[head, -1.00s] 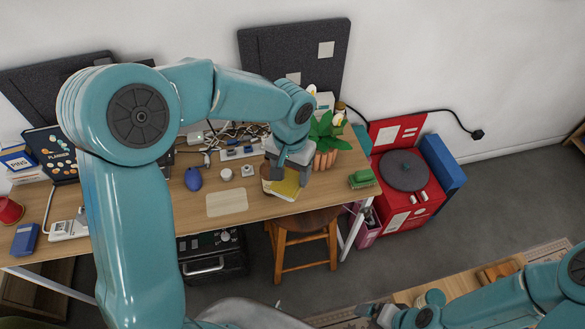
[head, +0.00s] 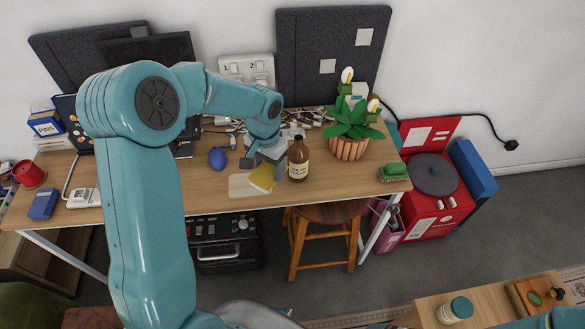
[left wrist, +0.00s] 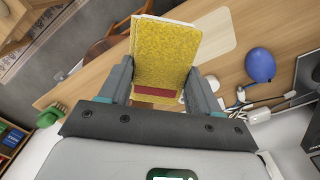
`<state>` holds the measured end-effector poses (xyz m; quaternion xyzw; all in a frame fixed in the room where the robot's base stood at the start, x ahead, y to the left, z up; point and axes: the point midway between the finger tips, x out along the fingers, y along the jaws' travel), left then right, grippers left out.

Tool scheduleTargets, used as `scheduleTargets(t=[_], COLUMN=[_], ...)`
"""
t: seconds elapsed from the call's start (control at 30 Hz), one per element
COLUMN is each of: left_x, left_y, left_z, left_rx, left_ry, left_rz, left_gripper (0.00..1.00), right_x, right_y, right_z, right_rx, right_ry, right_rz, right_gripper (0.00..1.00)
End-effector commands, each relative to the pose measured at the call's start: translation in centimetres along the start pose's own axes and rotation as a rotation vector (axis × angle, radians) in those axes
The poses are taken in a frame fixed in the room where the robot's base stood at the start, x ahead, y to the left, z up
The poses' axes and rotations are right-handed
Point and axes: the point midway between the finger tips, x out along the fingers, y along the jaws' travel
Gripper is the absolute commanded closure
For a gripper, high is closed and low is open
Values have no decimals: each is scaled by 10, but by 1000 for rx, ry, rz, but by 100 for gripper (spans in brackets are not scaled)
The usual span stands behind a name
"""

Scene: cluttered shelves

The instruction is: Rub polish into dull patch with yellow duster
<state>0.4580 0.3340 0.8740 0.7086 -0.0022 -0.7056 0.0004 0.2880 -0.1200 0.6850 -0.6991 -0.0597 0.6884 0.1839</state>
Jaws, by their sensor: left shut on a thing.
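My left gripper (head: 266,163) is shut on the yellow duster (head: 263,178) above the wooden desk. In the left wrist view the duster (left wrist: 165,52) sits between both fingers (left wrist: 161,72), with a dark red strip near its base. The dull patch (head: 239,187) is a pale rectangle on the desktop near the front edge. The duster is at the patch's right end and hides part of it; I cannot tell whether they touch. The patch also shows beyond the duster in the left wrist view (left wrist: 217,38). A brown bottle (head: 298,160) stands upright just right of my left gripper. My right gripper is out of view.
A potted plant (head: 350,146) and a green brush-like item (head: 393,172) stand on the desk's right side. A blue rounded object (head: 217,158) lies left of the patch. Cables (head: 305,118) lie behind. A stool (head: 325,215) stands below the desk's front edge.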

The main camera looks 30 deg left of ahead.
Motion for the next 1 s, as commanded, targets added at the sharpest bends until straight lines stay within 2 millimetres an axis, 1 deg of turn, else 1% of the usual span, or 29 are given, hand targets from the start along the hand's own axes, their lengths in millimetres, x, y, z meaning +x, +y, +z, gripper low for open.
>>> scheduleTargets(t=[0.03, 0.1, 0.23, 0.37, 0.47, 0.8, 0.9, 1.0], left_x=[15, 23, 29, 34, 41, 78, 85, 87], left_y=[-12, -23, -34, -35, -35, -34, -34, -34], left_z=[6, 11, 18, 20, 20, 20, 20, 20], left_rx=[-24, -48, -72, -76, -75, -75, -75, -75], left_ry=[-1, 0, 0, 0, 0, -1, 0, 0], left_rz=[-1, -2, -3, -3, -3, -2, -2, -2], left_gripper=[71, 71, 71, 71, 71, 71, 71, 71], right_x=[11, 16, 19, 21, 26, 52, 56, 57], right_y=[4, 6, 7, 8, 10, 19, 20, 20], right_z=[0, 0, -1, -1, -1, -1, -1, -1], right_rx=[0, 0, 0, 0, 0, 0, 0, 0], right_ry=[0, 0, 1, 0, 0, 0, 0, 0], right_rz=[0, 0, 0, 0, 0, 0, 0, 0], right_gripper=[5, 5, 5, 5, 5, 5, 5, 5])
